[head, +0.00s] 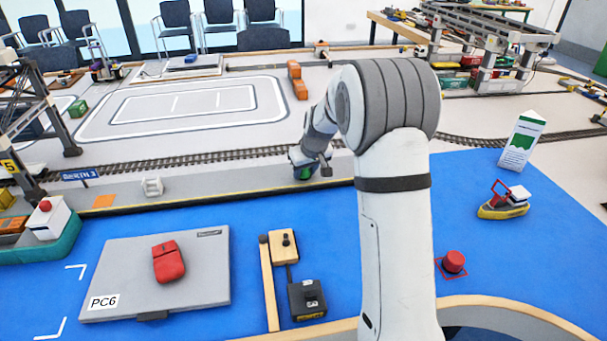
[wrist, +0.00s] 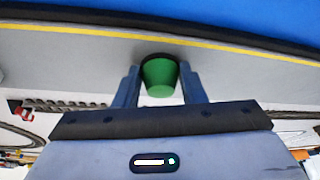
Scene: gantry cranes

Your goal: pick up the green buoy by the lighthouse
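The green buoy (head: 303,174) shows low under my gripper (head: 312,168) at the quay's edge in the head view. In the wrist view the green buoy (wrist: 160,80), with a dark wide rim, sits between the two fingers of my gripper (wrist: 160,69). The fingers lie close against both its sides, with hardly any gap. The buoy is at or just above the grey quay; I cannot tell if it is lifted. I cannot make out a lighthouse for certain.
A yellow-edged grey quay (head: 220,189) runs beside the blue water mat (head: 215,213). A red buoy (head: 454,262), a small boat (head: 504,205) and a white-green carton (head: 521,140) stand at right.

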